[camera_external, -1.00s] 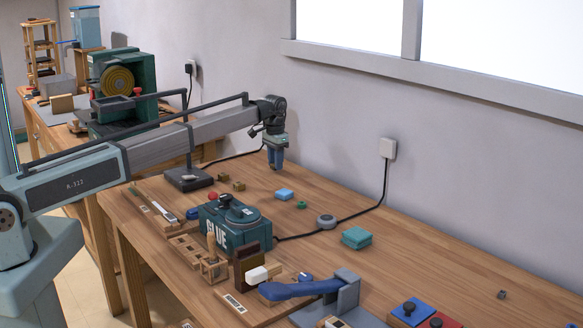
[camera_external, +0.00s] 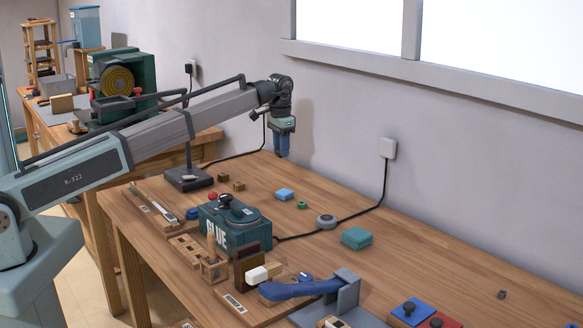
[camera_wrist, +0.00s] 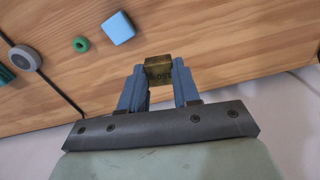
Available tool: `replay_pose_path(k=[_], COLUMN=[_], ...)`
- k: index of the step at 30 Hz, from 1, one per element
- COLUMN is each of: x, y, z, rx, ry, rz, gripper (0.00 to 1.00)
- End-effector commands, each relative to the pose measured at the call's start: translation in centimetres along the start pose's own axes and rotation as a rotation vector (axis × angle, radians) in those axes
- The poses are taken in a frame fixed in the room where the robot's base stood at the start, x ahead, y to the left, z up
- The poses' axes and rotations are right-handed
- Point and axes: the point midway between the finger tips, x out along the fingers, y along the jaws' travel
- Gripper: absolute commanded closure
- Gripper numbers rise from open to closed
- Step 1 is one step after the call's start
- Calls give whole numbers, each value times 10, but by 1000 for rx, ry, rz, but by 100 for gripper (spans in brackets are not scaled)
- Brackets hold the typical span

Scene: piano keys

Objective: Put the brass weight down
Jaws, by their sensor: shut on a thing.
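My gripper (camera_external: 282,153) hangs above the far side of the wooden table, near the wall, fingers pointing down. In the wrist view its blue fingers (camera_wrist: 159,88) are shut on the brass weight (camera_wrist: 158,69), a small dark-gold block with faint marking on its face. The weight sits between the fingertips, with bare table behind it. In the external view the held weight is too small or hidden to make out.
The green glue pot (camera_external: 235,222) stands nearer. Bare wood lies right.

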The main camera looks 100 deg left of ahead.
Motion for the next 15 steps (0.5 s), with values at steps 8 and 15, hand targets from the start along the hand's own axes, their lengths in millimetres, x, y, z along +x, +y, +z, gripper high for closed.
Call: replay_pose_path(k=[8,15], x=[4,7], y=[34,37], z=[91,114], rx=[-25,-104], ry=[-4,-20], rz=[1,2], gripper=[100,100])
